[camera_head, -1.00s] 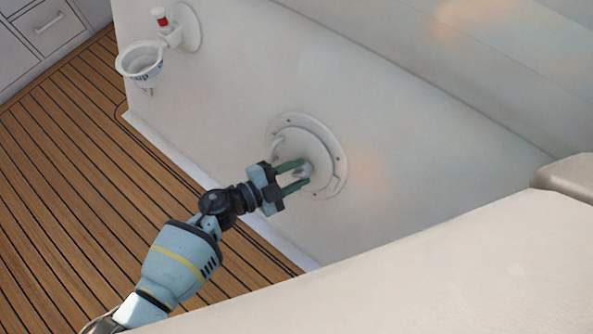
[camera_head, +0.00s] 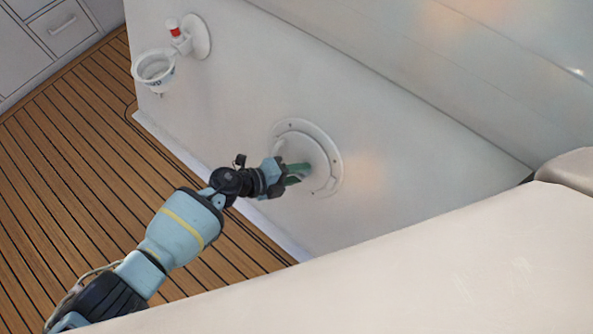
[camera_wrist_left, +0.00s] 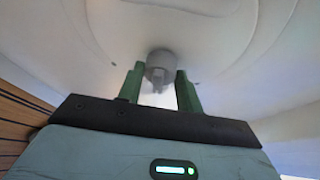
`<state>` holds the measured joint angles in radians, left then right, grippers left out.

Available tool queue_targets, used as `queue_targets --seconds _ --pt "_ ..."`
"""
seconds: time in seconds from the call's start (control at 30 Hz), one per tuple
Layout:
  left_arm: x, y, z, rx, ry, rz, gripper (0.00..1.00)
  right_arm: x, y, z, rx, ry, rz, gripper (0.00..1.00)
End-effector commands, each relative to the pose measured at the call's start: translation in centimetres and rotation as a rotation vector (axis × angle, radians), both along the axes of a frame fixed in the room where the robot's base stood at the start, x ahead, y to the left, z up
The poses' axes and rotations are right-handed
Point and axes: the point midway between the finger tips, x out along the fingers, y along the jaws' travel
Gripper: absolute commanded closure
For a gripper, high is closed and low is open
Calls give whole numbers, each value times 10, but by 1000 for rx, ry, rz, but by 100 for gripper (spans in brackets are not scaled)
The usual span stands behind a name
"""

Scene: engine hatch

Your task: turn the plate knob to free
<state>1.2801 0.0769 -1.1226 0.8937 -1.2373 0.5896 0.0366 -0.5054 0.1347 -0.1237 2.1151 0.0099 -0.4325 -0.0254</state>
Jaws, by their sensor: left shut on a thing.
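The round white plate (camera_head: 325,150) is set in the white wall panel. Its knob is hidden behind my gripper in the head view; in the left wrist view the grey knob (camera_wrist_left: 160,68) stands out from the plate (camera_wrist_left: 225,30). My left gripper (camera_head: 300,173) is at the plate's middle, its green fingers on either side of the knob. In the left wrist view the fingers of the left gripper (camera_wrist_left: 160,88) are shut on the knob. The hand is rolled so the fingers overlap in the head view. My right gripper is not in view.
A white cup holder (camera_head: 154,70) and a red-topped fitting (camera_head: 174,30) are on the wall at upper left. A cream cushioned surface (camera_head: 400,270) fills the lower right. The slatted wooden floor (camera_head: 80,170) is clear at left.

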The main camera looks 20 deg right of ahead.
Motion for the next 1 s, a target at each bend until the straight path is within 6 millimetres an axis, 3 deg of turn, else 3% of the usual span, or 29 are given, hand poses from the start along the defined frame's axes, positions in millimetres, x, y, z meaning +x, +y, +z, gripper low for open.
queue_targets --seconds 0.67,0.7,0.83,1.0 --pt "1 0 0 30 -44 -22 87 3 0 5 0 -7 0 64" --pt "0 0 0 30 -44 -22 60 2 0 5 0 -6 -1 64" --pt "0 0 0 29 -43 -21 43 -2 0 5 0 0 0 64" --pt "0 0 0 29 -43 -22 43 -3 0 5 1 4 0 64"
